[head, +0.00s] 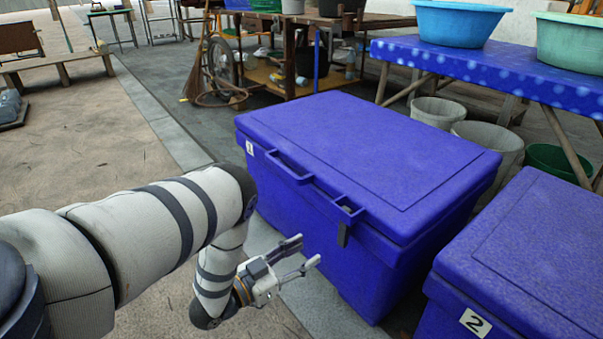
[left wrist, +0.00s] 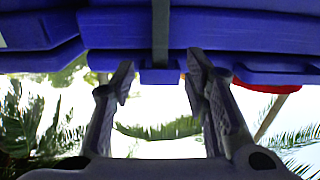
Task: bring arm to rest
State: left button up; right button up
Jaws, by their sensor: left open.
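My left gripper (head: 309,248) is open and empty in front of a blue chest (head: 370,150) marked 1. In the head view its two fingers point right toward the chest's front, below the dark latch strap (head: 343,233). The chest's lid is down. The left wrist view shows the open fingers (left wrist: 160,76) apart, with blue chest surfaces (left wrist: 225,30) and a dark strap (left wrist: 160,30) beyond them. I cannot tell from the pictures whether a fingertip touches the chest. My right gripper is not in view.
A second blue chest (head: 530,250), marked 2, stands close at the right. A table with a blue cloth (head: 490,72) carries basins (head: 460,22). Buckets (head: 485,140) stand under it. A workbench (head: 300,60) stands behind. The paved floor (head: 90,150) at the left is mostly clear.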

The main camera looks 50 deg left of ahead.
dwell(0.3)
